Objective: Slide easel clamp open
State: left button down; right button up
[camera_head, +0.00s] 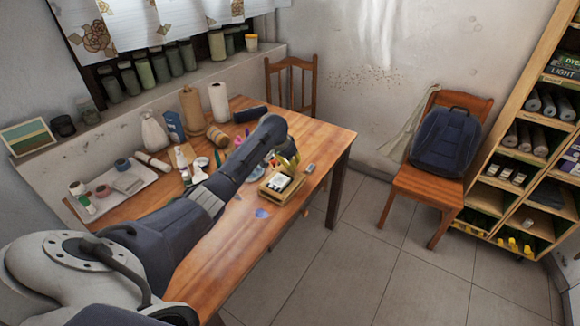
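I cannot make out an easel or its clamp in the head view. My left arm comes in from the lower left and reaches across the wooden table (232,268). Its far end is above the table's right part, and I cannot make out a gripper there. My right gripper is not in view. A small wooden tray (265,194) with a dark-and-white item (278,182) lies near the table's front right edge, close to the arm's far end. A yellow curved item (290,161) stands just behind it, partly hidden.
A white tray (140,190) with jars is at the table's left. Paper rolls (219,102) and bottles stand at the back. A wooden chair (418,186) holds a dark backpack (446,142). A shelf unit (513,81) stands at right. The tiled floor (350,270) in front is clear.

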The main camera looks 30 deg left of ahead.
pick_arm(q)
jog(key=shift+w+r, duration=0.25)
jog(key=shift+r, duration=0.05)
jog(key=c, duration=1.9)
grip_release()
jog(key=o, duration=0.4)
jog(key=shift+w+d+f, duration=0.1)
jog(key=shift+w+d, duration=0.05)
jog(key=shift+o, duration=0.7)
jog(key=shift+f, duration=0.1)
jog(key=shift+s, duration=0.2)
jog(key=shift+s+r, duration=0.1)
jog(key=shift+r, duration=0.25)
jog(key=v, duration=1.1)
jog(key=shift+s+r, duration=0.1)
jog(key=shift+s, duration=0.05)
